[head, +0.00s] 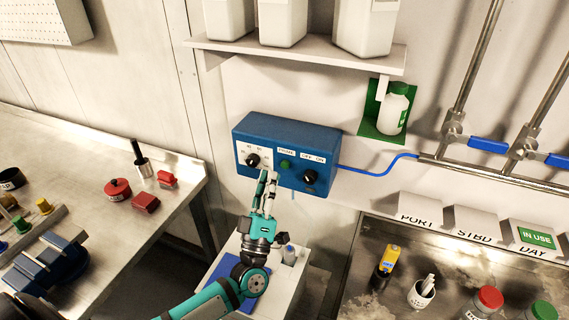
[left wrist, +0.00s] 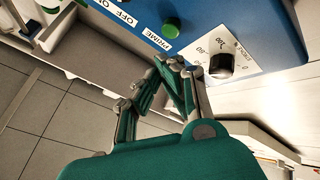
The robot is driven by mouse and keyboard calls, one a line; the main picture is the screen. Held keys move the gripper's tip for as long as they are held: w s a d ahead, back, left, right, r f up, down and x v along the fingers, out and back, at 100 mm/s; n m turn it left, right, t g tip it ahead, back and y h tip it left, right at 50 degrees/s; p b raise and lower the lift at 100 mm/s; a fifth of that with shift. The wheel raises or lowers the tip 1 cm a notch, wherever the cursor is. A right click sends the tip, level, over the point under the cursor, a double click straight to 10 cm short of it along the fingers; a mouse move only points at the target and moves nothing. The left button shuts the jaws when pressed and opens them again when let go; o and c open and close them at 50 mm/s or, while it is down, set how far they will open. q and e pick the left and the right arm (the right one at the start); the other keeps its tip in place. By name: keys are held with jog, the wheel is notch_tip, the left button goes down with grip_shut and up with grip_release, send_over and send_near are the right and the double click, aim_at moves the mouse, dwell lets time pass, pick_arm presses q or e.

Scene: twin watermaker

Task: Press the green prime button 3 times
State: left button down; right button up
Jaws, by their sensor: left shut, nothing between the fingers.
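The green prime button (head: 285,164) sits on the front of a blue control box (head: 312,141) on the wall, under a PRIME label. It also shows in the left wrist view (left wrist: 171,25), upper middle, with the PRIME label below it. My left gripper (head: 268,176) is shut and empty, its tips just left of and below the button in the head view. In the left wrist view the closed fingertips (left wrist: 172,64) are apart from the button, near the box's edge. My right gripper is not in view.
Black knobs flank the button: a dial (head: 252,160) at left and an OFF/ON knob (head: 310,177) at right. A blue hose (head: 375,171) runs right from the box. A shelf (head: 300,52) with white jugs hangs above. A metal bench (head: 95,150) stands at left.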

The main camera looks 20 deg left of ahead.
pick_arm(q)
jog(key=s, duration=0.3)
jog(key=shift+d+p, duration=0.1)
jog(key=shift+p, duration=0.25)
dwell(1.6)
